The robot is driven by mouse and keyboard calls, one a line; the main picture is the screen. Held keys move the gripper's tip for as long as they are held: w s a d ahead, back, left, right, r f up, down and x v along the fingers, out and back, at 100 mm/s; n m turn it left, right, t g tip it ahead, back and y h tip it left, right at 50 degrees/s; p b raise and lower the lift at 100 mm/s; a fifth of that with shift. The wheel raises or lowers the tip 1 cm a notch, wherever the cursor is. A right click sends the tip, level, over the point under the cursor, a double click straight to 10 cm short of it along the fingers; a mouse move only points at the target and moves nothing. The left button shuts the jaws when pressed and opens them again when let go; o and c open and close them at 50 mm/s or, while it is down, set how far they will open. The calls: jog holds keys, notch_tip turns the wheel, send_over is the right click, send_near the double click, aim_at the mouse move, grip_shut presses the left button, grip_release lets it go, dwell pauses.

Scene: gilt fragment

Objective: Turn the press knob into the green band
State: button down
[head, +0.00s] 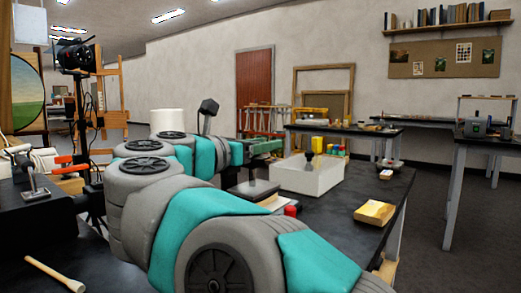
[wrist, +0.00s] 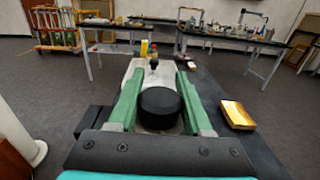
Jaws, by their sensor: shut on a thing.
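The press knob, a round black cap (wrist: 160,108), sits between the two green fingers of my gripper (wrist: 159,76) in the wrist view. My gripper is shut on the knob, with one finger along each side. In the head view my gripper (head: 266,147) is at the far end of my arm, above the black worktable, and the knob cannot be made out there. A grey plate with a dark base (head: 254,189) shows below the gripper. I cannot make out a green band or a pointer in either view.
A white box (head: 306,180) stands just beyond the gripper, with a dark-handled stamp (head: 309,156) showing above it. A gold block (head: 375,213) lies near the table's right edge; it also shows in the wrist view (wrist: 237,114). A small red piece (head: 291,210) lies nearer.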

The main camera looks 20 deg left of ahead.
jog(key=shift+d+r+h, duration=0.1)
jog(key=shift+r+h, duration=0.1)
jog(key=shift+h, duration=0.1)
jog(key=shift+c, duration=1.7)
grip_release()
jog(key=shift+f, duration=0.1)
jog(key=shift+b+v, duration=0.65)
jog(key=shift+v, duration=3.3)
